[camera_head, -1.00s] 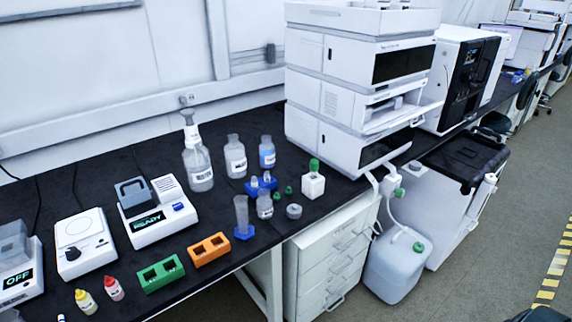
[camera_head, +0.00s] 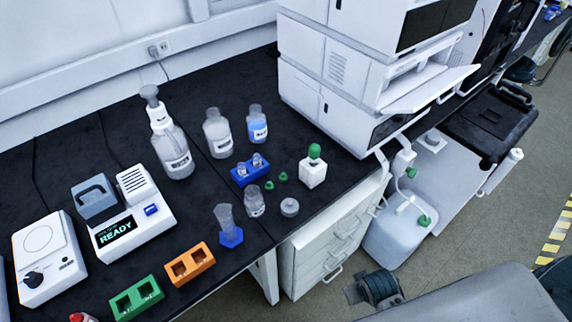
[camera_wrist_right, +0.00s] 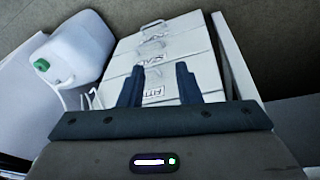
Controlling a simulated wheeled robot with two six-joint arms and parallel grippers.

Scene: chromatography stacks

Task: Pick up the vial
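Two small clear vials (camera_head: 257,161) stand in a blue rack (camera_head: 250,174) on the black bench; I cannot tell which one is meant. Two small green caps (camera_head: 283,176) lie just right of the rack. My right gripper (camera_head: 368,288) is at the lower right, in front of the bench and well away from the rack. In the right wrist view, its two dark fingers (camera_wrist_right: 158,80) are apart with nothing between them, pointing toward the white drawers (camera_wrist_right: 160,60). My left gripper is not in view.
A clear bottle (camera_head: 255,203), a grey round piece (camera_head: 290,207) and a green-capped white bottle (camera_head: 313,170) stand near the rack. A cylinder (camera_head: 227,222), larger bottles (camera_head: 218,135) and an orange block (camera_head: 190,264) surround it. The instrument stack (camera_head: 340,90) rises behind on the right.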

